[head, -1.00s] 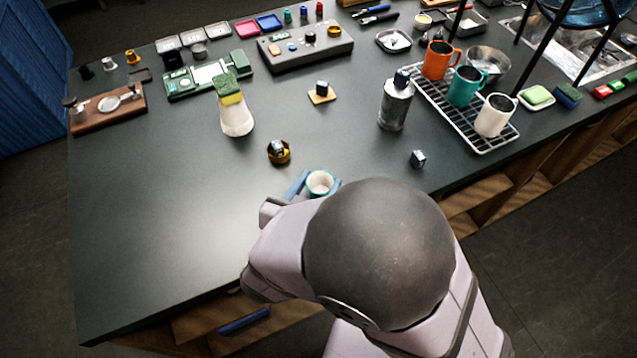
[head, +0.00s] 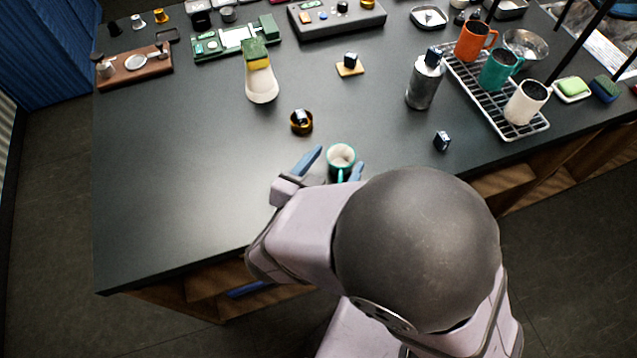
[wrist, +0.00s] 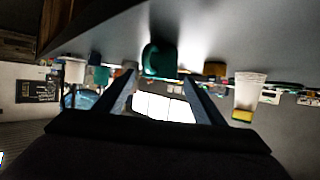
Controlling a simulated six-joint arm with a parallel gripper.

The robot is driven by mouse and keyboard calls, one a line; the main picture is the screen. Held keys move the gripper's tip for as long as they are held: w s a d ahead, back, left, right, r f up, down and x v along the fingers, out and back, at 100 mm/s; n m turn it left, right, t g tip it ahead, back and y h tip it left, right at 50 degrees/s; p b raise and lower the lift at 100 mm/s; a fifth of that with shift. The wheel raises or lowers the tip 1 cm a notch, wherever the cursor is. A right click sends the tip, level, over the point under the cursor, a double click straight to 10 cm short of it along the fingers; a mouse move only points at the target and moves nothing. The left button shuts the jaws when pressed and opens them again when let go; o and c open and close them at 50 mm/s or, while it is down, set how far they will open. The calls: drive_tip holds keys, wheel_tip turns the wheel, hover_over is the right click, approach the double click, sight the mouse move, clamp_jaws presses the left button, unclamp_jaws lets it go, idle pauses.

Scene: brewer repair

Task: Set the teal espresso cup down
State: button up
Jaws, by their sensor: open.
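The teal espresso cup (head: 340,153) with a pale inside stands upright on the dark table near its front edge. Its handle points toward my gripper. My gripper (head: 339,160) is open, with one blue finger on each side of the cup and a gap on the left. In the wrist view, which is upside down, the cup (wrist: 160,60) sits against the table between and just beyond the fingertips (wrist: 159,77). My arm hides the table below the cup.
A small amber bowl (head: 302,128) with a dark cube is just behind left. A dark cube (head: 442,141) lies to the right. A metal bottle (head: 424,85) and a wire rack (head: 480,95) with mugs stand further right.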

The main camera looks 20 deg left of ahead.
sight(344, 164)
drive_tip(key=v, duration=0.9)
drive_tip(key=shift+s+r+b, duration=0.1)
drive_tip(key=shift+s+b, duration=0.1)
drive_tip(key=shift+b, duration=0.1)
